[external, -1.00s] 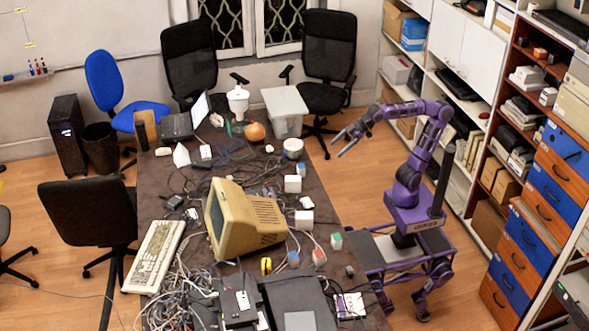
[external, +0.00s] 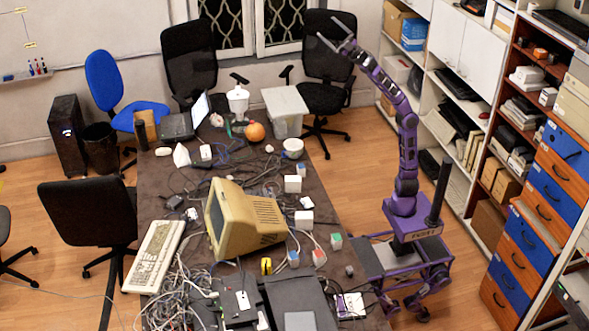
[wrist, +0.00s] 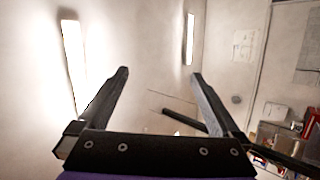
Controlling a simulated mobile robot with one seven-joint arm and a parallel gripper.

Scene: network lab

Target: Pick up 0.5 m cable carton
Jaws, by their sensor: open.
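I cannot tell which thing is the 0.5 m cable carton; no label is readable. Several small boxes lie on the long dark table (external: 325,215), among them a white box (external: 293,184) near its right edge and another white box (external: 304,219) below it. My gripper (external: 325,25) is raised high, far from these boxes, in front of the far wall and the black chair. In the wrist view my gripper (wrist: 160,74) has its two fingers spread with nothing between them. No carton shows clearly between or near the fingers.
A beige monitor (external: 245,220), a keyboard (external: 153,256) and tangled cables crowd the table. A white bin (external: 285,110) stands at its far end, near a black chair (external: 329,60). Shelves (external: 455,110) line the right side.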

